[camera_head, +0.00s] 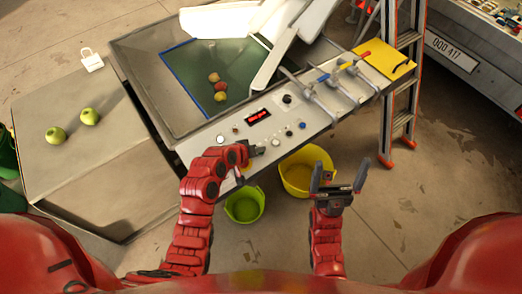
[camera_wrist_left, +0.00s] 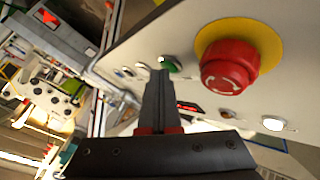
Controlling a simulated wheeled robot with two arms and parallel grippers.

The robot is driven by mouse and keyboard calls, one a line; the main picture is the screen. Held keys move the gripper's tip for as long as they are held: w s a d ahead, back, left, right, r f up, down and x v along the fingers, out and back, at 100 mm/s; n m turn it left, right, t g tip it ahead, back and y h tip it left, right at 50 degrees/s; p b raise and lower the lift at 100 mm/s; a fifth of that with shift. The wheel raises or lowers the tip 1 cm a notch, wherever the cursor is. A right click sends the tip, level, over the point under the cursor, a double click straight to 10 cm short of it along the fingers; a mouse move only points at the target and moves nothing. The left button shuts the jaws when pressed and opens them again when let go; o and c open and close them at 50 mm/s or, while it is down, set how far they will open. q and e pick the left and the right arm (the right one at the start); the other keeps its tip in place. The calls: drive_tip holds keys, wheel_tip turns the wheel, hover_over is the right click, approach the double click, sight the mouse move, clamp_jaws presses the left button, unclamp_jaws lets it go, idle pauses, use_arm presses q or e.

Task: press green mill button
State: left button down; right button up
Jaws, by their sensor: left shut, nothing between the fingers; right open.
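The green button (camera_wrist_left: 172,66) shows in the left wrist view on the pale control panel (camera_head: 190,150), just beyond my left fingertips. I cannot tell whether they touch. In the head view I cannot pick out the green button. My left gripper (camera_head: 258,151) is shut and empty over the panel's front part; its fingers also show in the left wrist view (camera_wrist_left: 158,88). A large red mushroom button (camera_wrist_left: 230,66) on a yellow disc sits to the right of these fingers. My right gripper (camera_head: 338,180) is open and empty in front of the panel.
The panel also carries a red display (camera_head: 259,117), a blue button (camera_head: 302,125), a white button (camera_wrist_left: 273,124) and several levers. A green bucket (camera_head: 244,206) and a yellow bucket (camera_head: 306,172) stand below. A ladder (camera_head: 402,80) stands right. Green apples (camera_head: 56,135) lie left.

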use_arm(q)
drive_tip(key=shift+r, duration=0.65)
wheel_tip(320, 180, up, 5)
drive_tip(key=p, duration=0.2)
drive_tip(key=shift+p, duration=0.4)
idle(0.5)
